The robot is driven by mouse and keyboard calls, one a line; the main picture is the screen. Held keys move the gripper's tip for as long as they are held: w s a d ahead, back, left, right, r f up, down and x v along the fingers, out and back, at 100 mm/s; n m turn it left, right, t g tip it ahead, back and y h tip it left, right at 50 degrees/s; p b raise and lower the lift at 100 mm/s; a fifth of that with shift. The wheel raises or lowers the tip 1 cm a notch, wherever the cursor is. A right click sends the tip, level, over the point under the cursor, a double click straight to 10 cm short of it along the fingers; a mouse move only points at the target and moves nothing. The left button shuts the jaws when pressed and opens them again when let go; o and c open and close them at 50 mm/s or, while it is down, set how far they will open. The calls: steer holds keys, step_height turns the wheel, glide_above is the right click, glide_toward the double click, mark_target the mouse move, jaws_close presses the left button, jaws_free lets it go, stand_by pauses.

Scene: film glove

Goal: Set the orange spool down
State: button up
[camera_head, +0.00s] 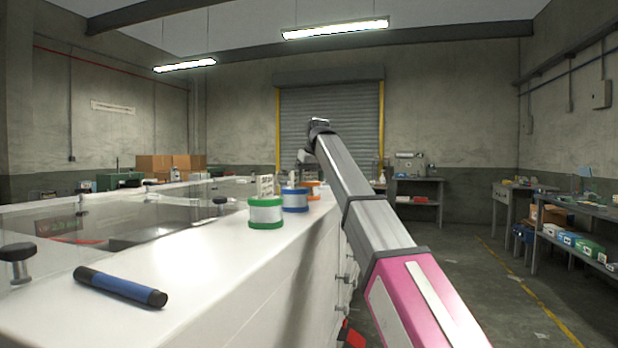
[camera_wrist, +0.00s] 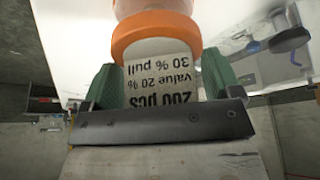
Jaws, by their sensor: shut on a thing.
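The orange spool (camera_head: 314,188) is at the far end of the white counter, partly hidden behind the blue spool (camera_head: 295,200). In the wrist view the orange spool (camera_wrist: 155,30) shows an orange rim and a pale label with upside-down print. My gripper (camera_wrist: 163,80) is shut on it, with a green finger pad on each side. In the head view my gripper (camera_head: 307,162) is small and partly hidden at the arm's end. The spool appears at counter height; I cannot tell whether its base touches.
A green spool (camera_head: 266,213) stands nearest on the white counter (camera_head: 215,275), in front of the blue one. A blue marker (camera_head: 120,287) lies at the front left. A glass panel with black knobs (camera_head: 17,255) covers the left side. The counter's right edge is close to the spools.

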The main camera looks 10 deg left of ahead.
steer(key=o, duration=0.9)
steer(key=v, duration=1.2)
